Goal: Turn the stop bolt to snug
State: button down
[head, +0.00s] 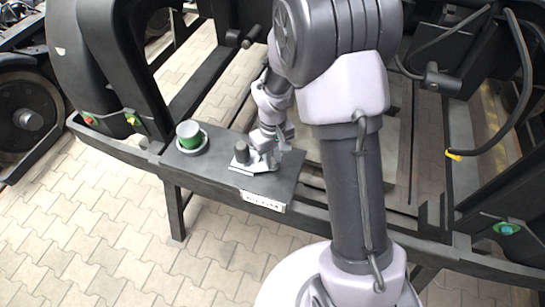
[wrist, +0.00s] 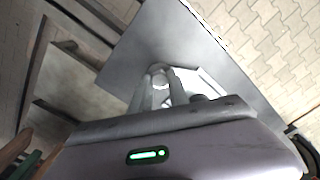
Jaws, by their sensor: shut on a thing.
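The stop bolt (wrist: 160,76) shows in the wrist view as a small pale round end between my fingertips. It stands at a light metal bracket on a dark grey plate (head: 215,170). My gripper (head: 262,160) reaches down to this bracket in the head view, and its fingers hide the bolt there. In the wrist view my gripper (wrist: 163,86) is shut on the bolt from both sides. How far the bolt is screwed in cannot be told. A short dark post (head: 242,152) stands on the bracket just left of my fingers.
Dark frame beams surround the plate. A cable with a yellow end (head: 454,154) hangs at right. The paved floor (head: 80,230) at lower left is clear.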

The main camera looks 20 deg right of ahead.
jog(key=shift+m, duration=1.1)
jog(key=c, duration=1.3)
grip_release()
jog(key=shift+o, duration=0.2)
notch_tip(320, 180, up, 18)
jog(key=p, duration=0.5)
jog(key=shift+f, duration=0.25)
